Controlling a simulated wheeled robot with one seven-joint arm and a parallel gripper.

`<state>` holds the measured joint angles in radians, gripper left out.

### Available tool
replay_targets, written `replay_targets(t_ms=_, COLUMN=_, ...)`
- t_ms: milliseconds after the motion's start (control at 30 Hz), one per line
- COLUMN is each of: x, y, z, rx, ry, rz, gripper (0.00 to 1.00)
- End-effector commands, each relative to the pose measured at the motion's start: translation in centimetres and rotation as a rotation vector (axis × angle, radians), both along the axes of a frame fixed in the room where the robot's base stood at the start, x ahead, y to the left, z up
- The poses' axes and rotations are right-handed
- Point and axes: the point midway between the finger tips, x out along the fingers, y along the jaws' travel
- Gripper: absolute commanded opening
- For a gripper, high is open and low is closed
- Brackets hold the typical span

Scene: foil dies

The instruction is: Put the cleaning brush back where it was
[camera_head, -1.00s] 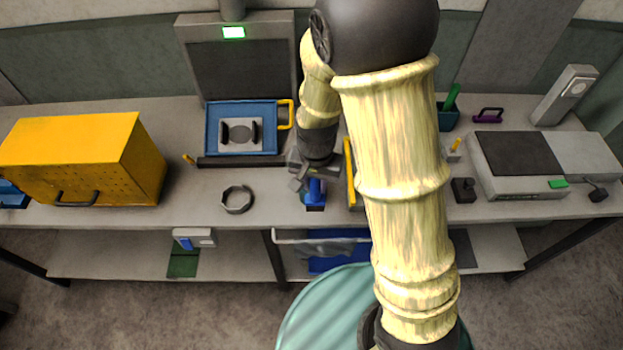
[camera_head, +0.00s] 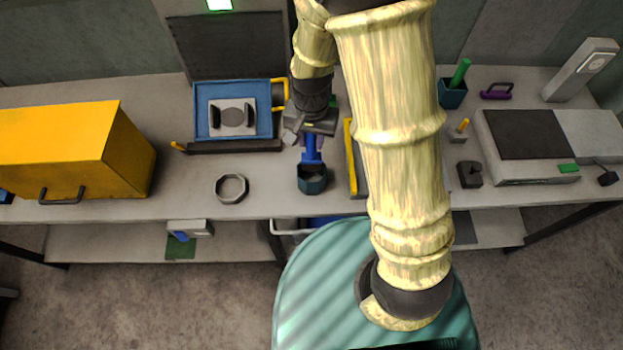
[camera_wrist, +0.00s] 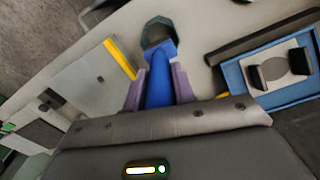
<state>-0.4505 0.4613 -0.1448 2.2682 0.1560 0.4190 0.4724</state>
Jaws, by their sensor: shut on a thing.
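The cleaning brush has a blue handle (camera_head: 311,150), held in my gripper (camera_head: 308,137). In the wrist view the blue handle (camera_wrist: 160,88) lies between the two purple-grey fingers (camera_wrist: 158,90), which are shut on it. A dark teal, many-sided cup (camera_head: 312,184) stands on the bench just in front of my gripper. In the wrist view the cup (camera_wrist: 157,29) shows beyond the brush's far end. The brush's lower end overlaps the cup's back rim in the head view. I cannot tell whether it is inside or above the cup.
A yellow-edged panel (camera_head: 351,158) stands close right of the cup. A grey ring (camera_head: 231,188) lies to the left. A blue tray (camera_head: 203,122) is behind left, the yellow box (camera_head: 60,145) far left. Another teal cup (camera_head: 452,98) holds a green-handled thing.

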Motion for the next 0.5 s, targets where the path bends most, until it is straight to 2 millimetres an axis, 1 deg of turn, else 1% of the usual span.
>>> replay_targets(t_ms=133, x=0.0, y=0.0, z=-1.0, rx=-0.001, ry=0.003, rz=-0.001, gripper=0.03)
replay_targets(t_ms=400, x=-0.1, y=-0.1, z=-5.0, rx=-0.002, ry=0.005, rz=-0.002, gripper=0.03)
replay_targets(t_ms=500, x=0.0, y=0.0, z=-5.7, rx=0.0, ry=0.002, rz=-0.001, gripper=0.03)
